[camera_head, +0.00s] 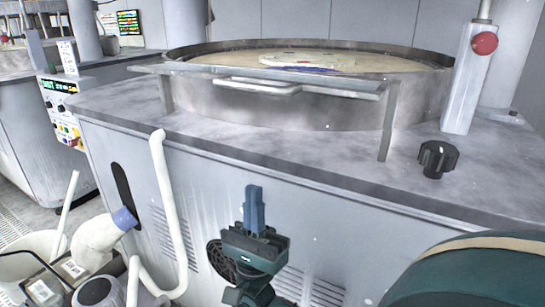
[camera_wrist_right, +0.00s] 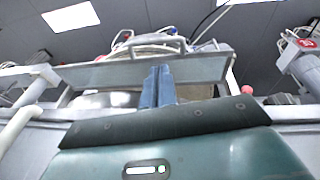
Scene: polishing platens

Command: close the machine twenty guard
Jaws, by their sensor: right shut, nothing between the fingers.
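The guard (camera_head: 345,88) is a flat grey panel with a bar handle (camera_head: 258,86), at the front of the round metal basin on the machine. It sticks out nearly level towards me, with a narrow upright at each end. In the right wrist view the guard panel (camera_wrist_right: 105,73) spans behind the fingers, seen from below. My right gripper (camera_head: 254,190) points up in front of the machine's front face, below the guard and handle in the picture. Its blue fingers (camera_wrist_right: 158,72) are together and empty. I cannot tell any contact with the guard. My left gripper is not in view.
The platen basin (camera_head: 300,112) sits on the grey machine top. A black knob (camera_head: 437,158) and a post with a red button (camera_head: 484,43) stand at right. White pipes (camera_head: 165,200) rise at left, beside a control panel (camera_head: 62,105).

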